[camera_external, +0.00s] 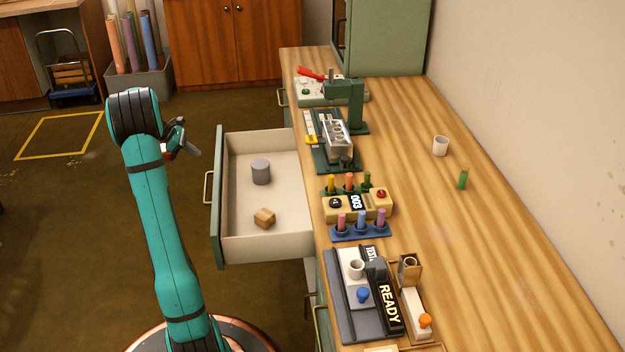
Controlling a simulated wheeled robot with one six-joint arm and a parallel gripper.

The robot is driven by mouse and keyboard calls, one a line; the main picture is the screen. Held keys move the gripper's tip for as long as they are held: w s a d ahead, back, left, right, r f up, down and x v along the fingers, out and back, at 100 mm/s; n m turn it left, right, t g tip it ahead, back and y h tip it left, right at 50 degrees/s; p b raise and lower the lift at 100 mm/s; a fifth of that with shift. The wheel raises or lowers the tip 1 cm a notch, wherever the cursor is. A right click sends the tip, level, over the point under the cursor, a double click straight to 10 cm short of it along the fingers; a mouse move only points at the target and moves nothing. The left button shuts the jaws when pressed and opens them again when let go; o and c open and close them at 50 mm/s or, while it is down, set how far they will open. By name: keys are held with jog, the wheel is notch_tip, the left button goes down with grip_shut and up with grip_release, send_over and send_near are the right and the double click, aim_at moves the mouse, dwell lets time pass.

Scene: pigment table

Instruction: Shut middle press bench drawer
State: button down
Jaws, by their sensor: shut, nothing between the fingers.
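The open drawer (230,145) sticks out to the left from under the wooden bench (470,250). Its front is green with a long handle (208,205) on the outer side.
Another handle (282,97) shows at the bench's far end. A press (345,105), a button panel (360,205) and a READY sign (389,302) stand on the bench top. A grey bin of rolls (140,82) stands on the floor behind.

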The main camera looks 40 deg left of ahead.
jog(key=shift+w+d+f, duration=0.25)
jog(key=shift+w+d, duration=0.4)
jog(key=shift+w+d+f, duration=0.25)
jog(key=shift+w+d, duration=0.4)
jog(key=shift+w, duration=0.05)
jog(key=shift+w+d+f, duration=0.25)
jog(key=shift+w+d, duration=0.4)
jog(key=w+d, duration=2)
jog(key=shift+w+d+r, duration=0.1)
jog(key=shift+w+d, duration=0.25)
jog(key=shift+d, duration=0.05)
jog(key=shift+w+d, duration=0.1)
